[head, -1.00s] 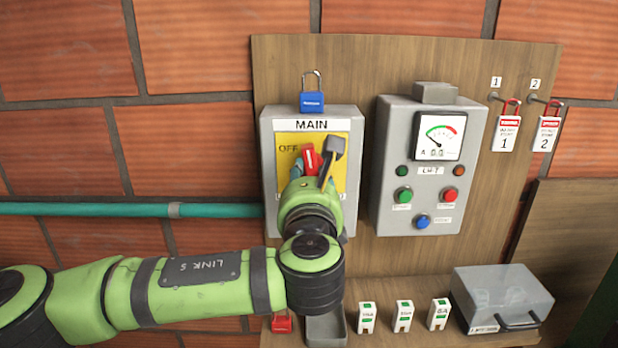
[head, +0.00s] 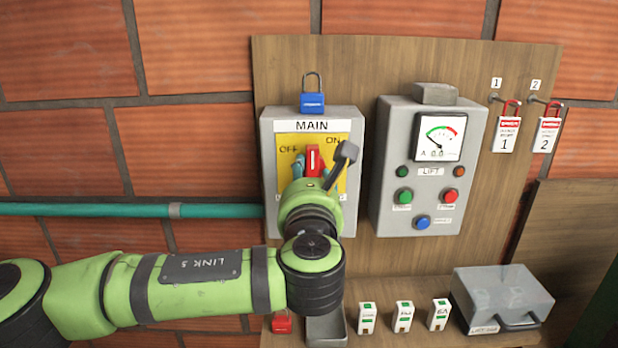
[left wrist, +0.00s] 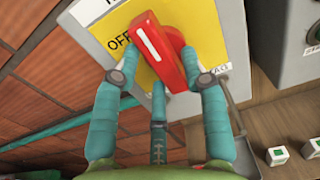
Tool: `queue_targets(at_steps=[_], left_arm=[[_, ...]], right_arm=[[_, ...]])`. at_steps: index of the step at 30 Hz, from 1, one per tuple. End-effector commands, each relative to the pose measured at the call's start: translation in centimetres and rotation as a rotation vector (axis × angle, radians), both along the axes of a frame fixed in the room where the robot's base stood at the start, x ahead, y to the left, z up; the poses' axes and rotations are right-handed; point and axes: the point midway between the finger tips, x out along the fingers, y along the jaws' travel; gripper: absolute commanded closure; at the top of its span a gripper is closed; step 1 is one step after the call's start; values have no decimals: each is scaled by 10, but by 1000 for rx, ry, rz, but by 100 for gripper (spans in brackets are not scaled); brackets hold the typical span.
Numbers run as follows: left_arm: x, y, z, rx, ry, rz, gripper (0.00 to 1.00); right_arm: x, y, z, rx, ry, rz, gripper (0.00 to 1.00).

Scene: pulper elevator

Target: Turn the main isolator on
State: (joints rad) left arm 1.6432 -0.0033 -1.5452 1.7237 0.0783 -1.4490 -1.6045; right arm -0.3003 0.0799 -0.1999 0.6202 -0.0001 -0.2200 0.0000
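The main isolator is a grey box (head: 268,165) marked MAIN, with a yellow plate (head: 286,170) lettered OFF at the left and ON at the right. Its red rotary handle (head: 312,160) stands about upright, between the two words. My left gripper (head: 313,172) is at the handle. In the left wrist view, its teal fingers (left wrist: 165,78) are closed around the red handle (left wrist: 165,55), with fingers on both sides. Exact finger contact is partly hidden. My right gripper is not in view.
A blue padlock (head: 312,102) sits above the isolator. To the right is a lift control box (head: 385,195) with a gauge and buttons. Tagged red padlocks (head: 508,128) hang at the far right.

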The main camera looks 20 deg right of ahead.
Motion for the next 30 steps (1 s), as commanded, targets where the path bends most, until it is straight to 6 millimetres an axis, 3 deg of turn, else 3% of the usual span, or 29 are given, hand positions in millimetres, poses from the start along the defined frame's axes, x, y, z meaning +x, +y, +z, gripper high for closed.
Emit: queue_targets(at_steps=[10,14,24,30], left_arm=[[-1,0,0,-4,0,-1,43],[-11,2,0,-4,0,-3,43],[-77,20,0,-3,1,-7,43],[-106,29,0,-3,0,-3,43]], right_arm=[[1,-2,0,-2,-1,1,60],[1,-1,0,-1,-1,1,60],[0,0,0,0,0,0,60],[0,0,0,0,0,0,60]])
